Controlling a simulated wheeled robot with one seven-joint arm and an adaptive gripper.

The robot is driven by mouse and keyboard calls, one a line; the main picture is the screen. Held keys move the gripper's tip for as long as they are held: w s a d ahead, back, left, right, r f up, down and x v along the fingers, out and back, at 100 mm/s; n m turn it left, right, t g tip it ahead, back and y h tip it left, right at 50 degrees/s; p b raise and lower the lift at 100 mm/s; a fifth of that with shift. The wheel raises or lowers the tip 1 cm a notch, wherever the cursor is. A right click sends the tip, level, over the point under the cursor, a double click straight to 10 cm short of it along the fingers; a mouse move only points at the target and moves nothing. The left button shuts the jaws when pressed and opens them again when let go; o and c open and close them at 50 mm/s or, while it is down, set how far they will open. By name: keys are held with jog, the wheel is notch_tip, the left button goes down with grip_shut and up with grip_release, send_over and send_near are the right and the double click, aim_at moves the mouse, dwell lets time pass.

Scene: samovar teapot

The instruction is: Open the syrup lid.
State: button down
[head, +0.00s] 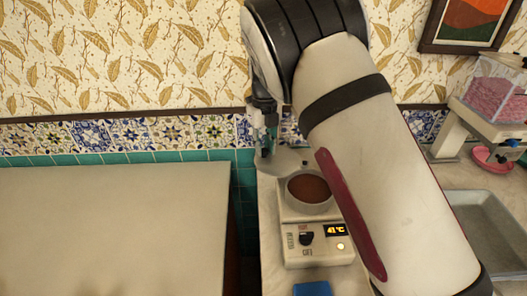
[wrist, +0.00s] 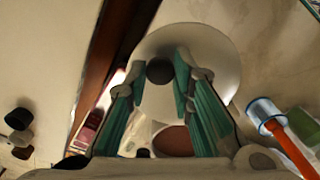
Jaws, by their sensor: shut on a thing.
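The syrup lid is a pale round disc with a dark knob. In the head view the lid (head: 289,161) is at the back left of the syrup pot (head: 309,188), and the pot's brown contents are exposed. In the wrist view the lid (wrist: 215,50) spreads out beyond my fingertips, and the brown syrup (wrist: 173,141) shows nearer the gripper base. My gripper (wrist: 163,78) is shut on the lid's dark knob (wrist: 160,70), between the teal finger pads. In the head view my gripper (head: 265,138) is partly hidden by my arm. The exact gap between lid and pot is unclear.
The pot sits on a white heater (head: 318,245) showing 41°C, with a blue item (head: 312,289) in front. A bare pale table (head: 110,230) lies left, beyond a gap. A tiled wall is behind.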

jog(key=shift+w+d+m+b, duration=0.15)
jog(key=shift+w+m+b, duration=0.2)
jog(key=shift+w+m, duration=0.4)
jog(key=c, duration=1.4)
grip_release()
notch_tip(320, 180, up, 12)
